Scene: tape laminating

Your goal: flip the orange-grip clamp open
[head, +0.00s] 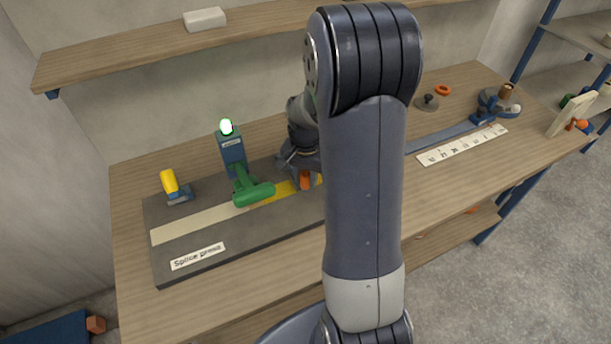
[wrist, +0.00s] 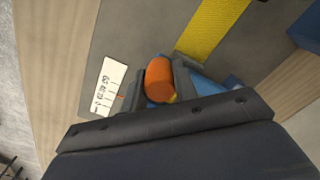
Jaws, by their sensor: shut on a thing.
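The orange-grip clamp shows its orange grip (head: 305,181) on the dark splice press board (head: 170,268), beside the yellow part of the strip, mostly hidden behind my arm in the head view. In the wrist view the orange grip (wrist: 159,77) is between the fingers of my gripper (wrist: 160,84), which is shut on it. Blue parts of the clamp show beside the fingers. The grip's exact tilt is hard to tell. My gripper in the head view (head: 303,163) reaches down over the clamp.
A yellow-grip clamp (head: 170,183) stands at the board's left. A pale strip (head: 195,222) lies along the board. A tape dispenser (head: 492,106) is at the right.

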